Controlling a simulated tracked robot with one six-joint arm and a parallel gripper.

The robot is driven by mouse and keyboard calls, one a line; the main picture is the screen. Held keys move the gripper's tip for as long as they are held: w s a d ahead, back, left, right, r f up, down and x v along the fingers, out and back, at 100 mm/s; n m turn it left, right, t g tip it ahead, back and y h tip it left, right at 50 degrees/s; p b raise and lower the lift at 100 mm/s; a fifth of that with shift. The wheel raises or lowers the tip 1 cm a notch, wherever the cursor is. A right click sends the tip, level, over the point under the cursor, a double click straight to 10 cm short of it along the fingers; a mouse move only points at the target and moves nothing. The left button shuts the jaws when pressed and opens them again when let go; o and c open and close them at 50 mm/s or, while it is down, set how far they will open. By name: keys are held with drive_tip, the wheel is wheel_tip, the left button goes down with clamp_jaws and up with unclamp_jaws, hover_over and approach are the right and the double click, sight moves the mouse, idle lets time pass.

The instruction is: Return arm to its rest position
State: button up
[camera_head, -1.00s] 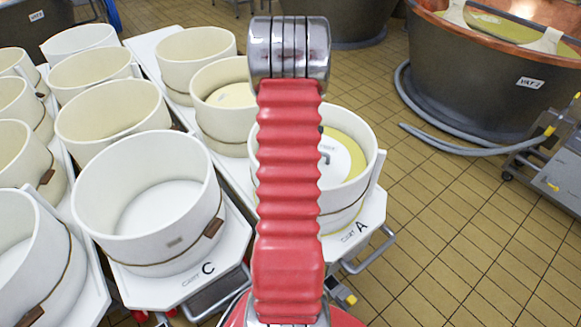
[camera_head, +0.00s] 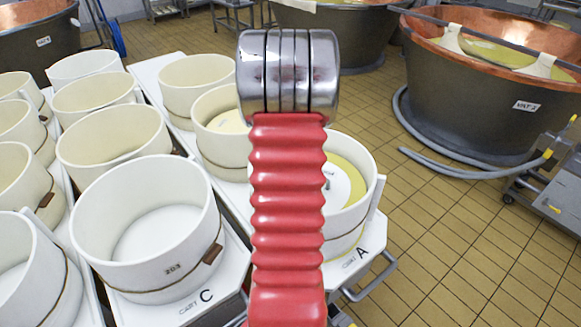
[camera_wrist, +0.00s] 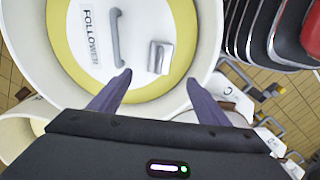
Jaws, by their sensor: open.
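My arm, a red ribbed sleeve with a chrome joint on top, stands upright in the middle of the head view. My gripper (camera_wrist: 158,82) shows in the wrist view with its two dark fingers apart and nothing between them. Beyond the fingertips is a white follower disc (camera_wrist: 139,60) with a yellow rim, a grey bar handle and a small metal block. It lies inside a white round mould (camera_wrist: 38,60). In the head view my arm partly hides a mould (camera_head: 369,192) with such a disc on cart A. My gripper is hidden in the head view.
Cart C (camera_head: 228,268) carries a large empty mould (camera_head: 150,245), and more white moulds stand in rows to the left. The copper vat VAT-2 (camera_head: 470,95) stands at the back right with a grey hose (camera_head: 440,165) on the floor. The tiled floor at the right is mostly clear.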

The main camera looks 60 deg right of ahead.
idle(0.7)
drive_tip(key=w+a+r+t, duration=0.1)
drive_tip(key=a+r, duration=0.4)
drive_tip(key=a, duration=1.1)
drive_tip(key=w+a+r+t, duration=0.2)
drive_tip(key=a+r, duration=0.4)
drive_tip(key=a, duration=1.1)
drive_tip(key=w+a+r+t, duration=0.1)
drive_tip(key=a+r, duration=0.4)
drive_tip(key=a, duration=1.2)
drive_tip(key=shift+w+r+t, duration=0.15)
drive_tip(key=shift+r+t, duration=0.05)
drive_tip(key=shift+t, duration=0.6)
drive_tip(key=shift+c, duration=0.6)
